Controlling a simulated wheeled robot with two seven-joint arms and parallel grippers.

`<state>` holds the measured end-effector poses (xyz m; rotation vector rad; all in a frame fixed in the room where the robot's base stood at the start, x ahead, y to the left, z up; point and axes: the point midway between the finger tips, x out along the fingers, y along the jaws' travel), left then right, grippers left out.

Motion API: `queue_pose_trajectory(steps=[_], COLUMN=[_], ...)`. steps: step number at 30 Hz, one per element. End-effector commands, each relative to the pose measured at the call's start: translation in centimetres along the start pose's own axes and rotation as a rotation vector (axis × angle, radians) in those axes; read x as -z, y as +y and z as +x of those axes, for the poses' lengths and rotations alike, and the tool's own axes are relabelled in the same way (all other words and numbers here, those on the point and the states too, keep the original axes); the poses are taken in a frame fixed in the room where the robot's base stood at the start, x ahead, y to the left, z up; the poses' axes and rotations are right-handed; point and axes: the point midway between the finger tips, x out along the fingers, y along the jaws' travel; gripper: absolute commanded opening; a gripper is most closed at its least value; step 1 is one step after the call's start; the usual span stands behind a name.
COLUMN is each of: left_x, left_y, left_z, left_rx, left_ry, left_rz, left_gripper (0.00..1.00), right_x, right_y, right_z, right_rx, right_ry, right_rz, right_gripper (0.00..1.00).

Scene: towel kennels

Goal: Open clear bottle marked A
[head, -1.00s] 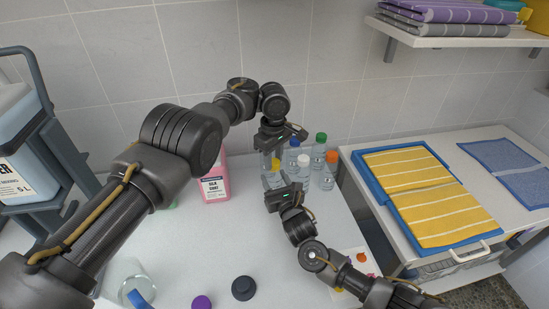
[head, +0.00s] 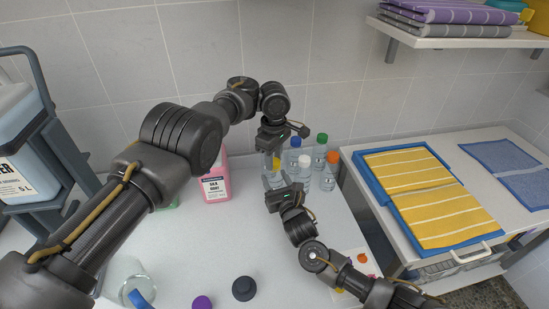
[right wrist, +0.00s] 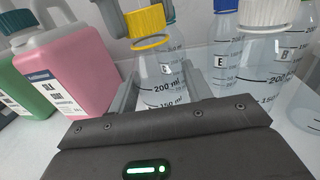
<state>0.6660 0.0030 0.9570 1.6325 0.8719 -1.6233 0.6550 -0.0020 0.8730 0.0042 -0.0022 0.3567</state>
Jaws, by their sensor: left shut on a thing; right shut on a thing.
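A clear bottle (right wrist: 148,72) with a yellow screw cap (right wrist: 147,42) stands between the fingers of my right gripper (right wrist: 157,92), which is shut on its body. I cannot read which letter marks this bottle. In the head view its yellow cap (head: 277,163) shows just below my left gripper (head: 271,158). The left gripper comes down from above and is shut on the cap. The cap appears to be on the bottle's neck. In the head view the right gripper (head: 280,186) reaches in low from the front, and the bottle is mostly hidden.
Close right stand clear bottles with a white cap (head: 304,160), marked B, a blue cap (head: 295,142), marked E, a green cap (head: 321,138) and an orange cap (head: 333,157). A pink jug (head: 215,187) stands left. A dark round lid (head: 244,288) lies on the front table.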

Motion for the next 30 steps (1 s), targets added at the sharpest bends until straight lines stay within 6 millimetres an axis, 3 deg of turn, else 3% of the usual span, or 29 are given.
queue_pose_trajectory(steps=[15,26,30], left_x=[0.1,0.1,0.1], left_y=[0.0,0.0,0.1], left_z=[-1.9,-2.0,-3.2], left_rx=[-0.001,-0.001,-0.003], left_ry=[0.002,0.001,0.001], left_rz=[0.000,0.000,-0.001], left_gripper=[0.05,0.05,0.05], right_x=[0.2,0.1,0.1], right_y=[-0.3,-0.1,-0.1], right_z=[0.0,0.0,0.0], right_rx=[0.006,0.003,0.003], right_ry=[0.005,0.003,0.003], right_rz=[0.000,0.000,0.000], right_gripper=[0.00,0.00,0.00])
